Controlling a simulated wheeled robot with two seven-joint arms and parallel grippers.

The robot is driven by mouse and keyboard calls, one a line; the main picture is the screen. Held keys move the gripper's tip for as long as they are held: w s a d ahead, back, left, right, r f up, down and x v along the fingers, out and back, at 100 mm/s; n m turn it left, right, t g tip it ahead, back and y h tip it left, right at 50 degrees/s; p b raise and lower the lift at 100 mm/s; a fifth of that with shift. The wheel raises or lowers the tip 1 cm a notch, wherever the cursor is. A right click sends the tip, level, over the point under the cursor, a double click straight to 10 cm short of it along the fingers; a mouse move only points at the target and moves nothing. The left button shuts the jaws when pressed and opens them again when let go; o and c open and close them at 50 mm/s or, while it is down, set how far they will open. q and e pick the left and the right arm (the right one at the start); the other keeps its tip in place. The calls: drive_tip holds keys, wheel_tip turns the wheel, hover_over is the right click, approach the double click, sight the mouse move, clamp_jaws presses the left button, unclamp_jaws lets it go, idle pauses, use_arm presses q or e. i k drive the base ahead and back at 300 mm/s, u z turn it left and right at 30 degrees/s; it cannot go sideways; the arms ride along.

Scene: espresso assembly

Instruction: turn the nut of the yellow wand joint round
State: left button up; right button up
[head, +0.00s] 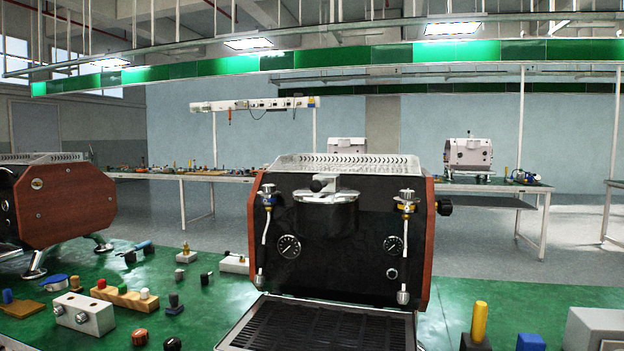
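The espresso machine (325,235) stands on the green bench, its black front facing me between reddish-brown side panels. On the right of its front is a wand joint with a yellow band (405,206) below a silver fitting. A thin white wand (404,230) hangs from it to a silver tip. On the left of the front is a similar joint with a blue band (268,199) and its own wand. The yellow joint's nut is too small to make out clearly. Neither of my grippers shows in this view.
A drip tray (312,328) juts forward below the machine front. A black knob (445,207) sticks out at its right side. A yellow peg (479,322), a blue block (530,342) and several small parts stand on the bench (215,300). Another machine (62,205) is at left.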

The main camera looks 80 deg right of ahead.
sight(406, 194)
drive_tip(key=k, duration=0.3)
drive_tip(key=z, duration=1.05)
